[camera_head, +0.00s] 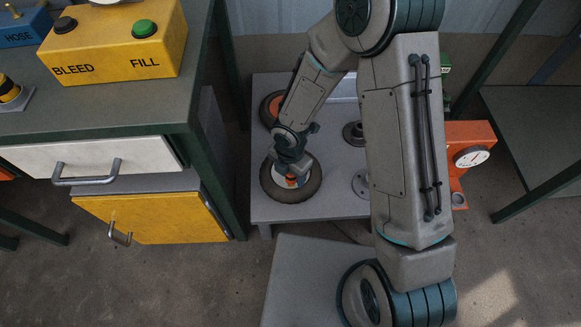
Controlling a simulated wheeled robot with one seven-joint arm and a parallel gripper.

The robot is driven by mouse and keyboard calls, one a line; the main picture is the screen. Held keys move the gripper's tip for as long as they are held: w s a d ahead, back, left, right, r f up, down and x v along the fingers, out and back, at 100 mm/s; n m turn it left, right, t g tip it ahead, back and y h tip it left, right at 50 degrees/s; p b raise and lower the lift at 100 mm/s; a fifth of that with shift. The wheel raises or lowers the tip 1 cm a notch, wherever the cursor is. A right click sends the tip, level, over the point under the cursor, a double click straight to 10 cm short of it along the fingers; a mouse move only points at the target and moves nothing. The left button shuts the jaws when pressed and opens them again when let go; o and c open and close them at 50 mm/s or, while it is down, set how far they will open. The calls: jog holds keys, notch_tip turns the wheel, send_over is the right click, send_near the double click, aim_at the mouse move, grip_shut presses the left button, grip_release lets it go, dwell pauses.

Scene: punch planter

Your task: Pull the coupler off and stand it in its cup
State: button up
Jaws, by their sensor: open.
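My gripper (291,167) points down over a black-rimmed round thing (270,188) like a small wheel, at the front left of the low grey table (337,209). A small orange and blue piece (291,182), perhaps the coupler, shows at the wheel's pale middle, right under the fingers. The gripper is open and hides much of this piece, so I cannot tell whether the fingers are around it or above it. I cannot pick out the coupler's cup for sure.
A second black-rimmed wheel (270,105) with an orange middle is behind. An orange unit with a gauge (472,156) is right of my arm. At left, a workbench (100,115) carries a yellow BLEED/FILL box (115,50) and a blue HOSE box (22,27). Drawer handles (87,173) jut out.

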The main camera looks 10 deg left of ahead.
jog(key=shift+f, duration=0.55)
jog(key=c, duration=1.3)
jog(key=shift+o, duration=0.2)
jog(key=shift+r+p, duration=2.25)
jog(key=shift+r, duration=0.3)
grip_shut()
notch_tip(320, 180, up, 4)
jog(key=p, duration=0.4)
